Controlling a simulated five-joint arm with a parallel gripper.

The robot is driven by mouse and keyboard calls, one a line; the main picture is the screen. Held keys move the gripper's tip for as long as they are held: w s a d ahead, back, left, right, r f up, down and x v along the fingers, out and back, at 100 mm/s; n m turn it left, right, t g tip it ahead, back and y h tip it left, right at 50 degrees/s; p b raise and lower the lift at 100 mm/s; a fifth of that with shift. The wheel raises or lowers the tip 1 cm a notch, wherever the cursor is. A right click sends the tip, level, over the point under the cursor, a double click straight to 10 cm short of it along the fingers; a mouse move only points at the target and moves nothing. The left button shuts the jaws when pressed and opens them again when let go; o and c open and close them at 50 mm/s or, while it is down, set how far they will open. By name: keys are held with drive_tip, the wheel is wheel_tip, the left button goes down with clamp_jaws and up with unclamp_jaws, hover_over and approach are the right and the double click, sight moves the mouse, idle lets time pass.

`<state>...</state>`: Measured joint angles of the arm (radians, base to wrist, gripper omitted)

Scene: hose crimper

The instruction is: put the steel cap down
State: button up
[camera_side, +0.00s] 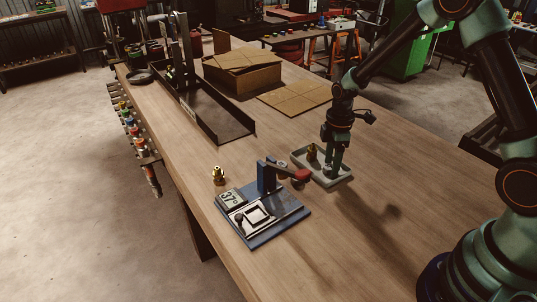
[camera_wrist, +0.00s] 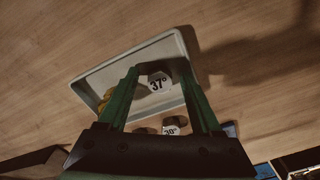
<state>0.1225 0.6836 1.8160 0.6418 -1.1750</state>
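My gripper (camera_side: 334,172) points down over the shallow grey tray (camera_side: 343,181). In the wrist view its two green fingers (camera_wrist: 160,68) close on the sides of a steel cap marked 37° (camera_wrist: 158,84). The cap shows inside the outline of the tray (camera_wrist: 104,75); whether it touches the tray floor I cannot tell. In the side view the fingers hide the cap. A second steel piece marked 30° (camera_wrist: 171,127) sits closer to the gripper body in the wrist view, partly hidden.
A brass fitting (camera_side: 312,152) stands in the tray's left part. The blue crimper (camera_side: 265,214) with a red-ended lever (camera_side: 301,175) and a 37° display (camera_side: 229,197) stands left of the tray. Another brass fitting (camera_side: 218,176) stands beside it. Table right of the tray is clear.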

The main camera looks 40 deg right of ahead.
drive_tip(key=shift+r, duration=0.15)
wheel_tip(320, 180, up, 12)
drive_tip(key=s+a+r+m+t, duration=0.5)
drive_tip(key=s+r+m, duration=0.7)
drive_tip(key=s, duration=0.1)
drive_tip(key=shift+s+t, duration=0.15)
drive_tip(key=shift+t, duration=0.15)
idle(1.4)
